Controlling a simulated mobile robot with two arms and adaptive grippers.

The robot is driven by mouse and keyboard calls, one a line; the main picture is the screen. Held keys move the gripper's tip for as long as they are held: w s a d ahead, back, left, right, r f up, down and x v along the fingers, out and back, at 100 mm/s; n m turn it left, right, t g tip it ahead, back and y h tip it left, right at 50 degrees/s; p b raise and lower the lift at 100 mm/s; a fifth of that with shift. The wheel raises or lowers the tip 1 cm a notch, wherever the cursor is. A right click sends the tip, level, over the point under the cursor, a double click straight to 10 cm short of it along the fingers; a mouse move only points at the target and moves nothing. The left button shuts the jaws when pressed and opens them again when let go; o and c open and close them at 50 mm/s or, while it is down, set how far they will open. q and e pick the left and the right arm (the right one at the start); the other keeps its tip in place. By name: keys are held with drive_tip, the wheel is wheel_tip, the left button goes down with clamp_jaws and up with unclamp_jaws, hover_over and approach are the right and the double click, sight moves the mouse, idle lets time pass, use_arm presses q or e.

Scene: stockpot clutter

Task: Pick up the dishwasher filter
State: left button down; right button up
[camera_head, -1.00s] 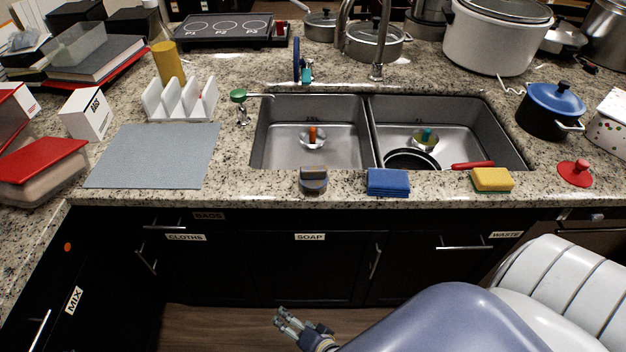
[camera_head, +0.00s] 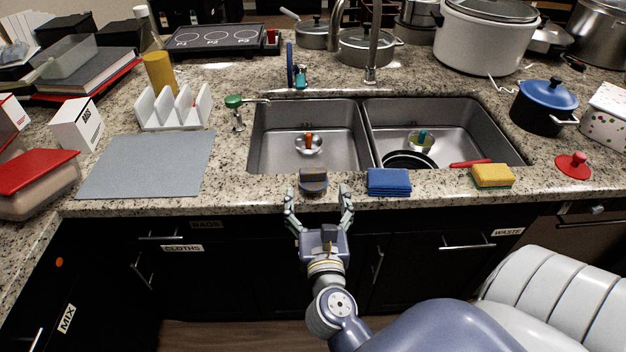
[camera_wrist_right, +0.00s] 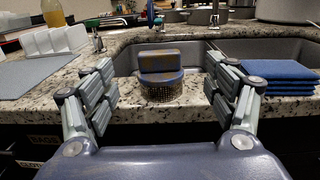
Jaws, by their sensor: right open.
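The dishwasher filter (camera_head: 313,181) is a small grey-blue cylinder with a brownish block-like top. It stands on the granite counter's front edge, before the left sink basin. In the right wrist view the filter (camera_wrist_right: 161,75) shows a mesh lower part and sits centred beyond the fingers. My right gripper (camera_head: 319,203) is open in front of the filter, its fingers spread wide to either side. In the right wrist view my right gripper (camera_wrist_right: 160,105) is empty and the filter stands apart from both fingers. My left gripper is not in view.
Folded blue cloths (camera_head: 389,182) lie close to the filter's right, with a yellow sponge (camera_head: 492,176) further right. The double sink (camera_head: 262,135) is behind. A grey mat (camera_head: 147,165) lies to the left. The counter is bare between mat and filter.

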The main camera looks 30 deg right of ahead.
sight(313, 178)
drive_tip(key=x, duration=0.3)
drive_tip(key=shift+w+p, duration=0.1)
drive_tip(key=shift+p, duration=0.2)
drive_tip(key=x, duration=0.1)
drive_tip(key=p+x, duration=0.1)
drive_tip(key=x, duration=0.2)
drive_tip(key=shift+w+d+f, duration=0.15)
drive_tip(key=shift+w+f, duration=0.1)
drive_tip(key=shift+f, duration=0.1)
drive_tip(key=shift+w+d+f, duration=0.15)
drive_tip(key=shift+w+d, duration=0.05)
drive_tip(key=shift+w, duration=0.15)
drive_tip(key=shift+s, duration=0.1)
drive_tip(key=c, duration=1.2)
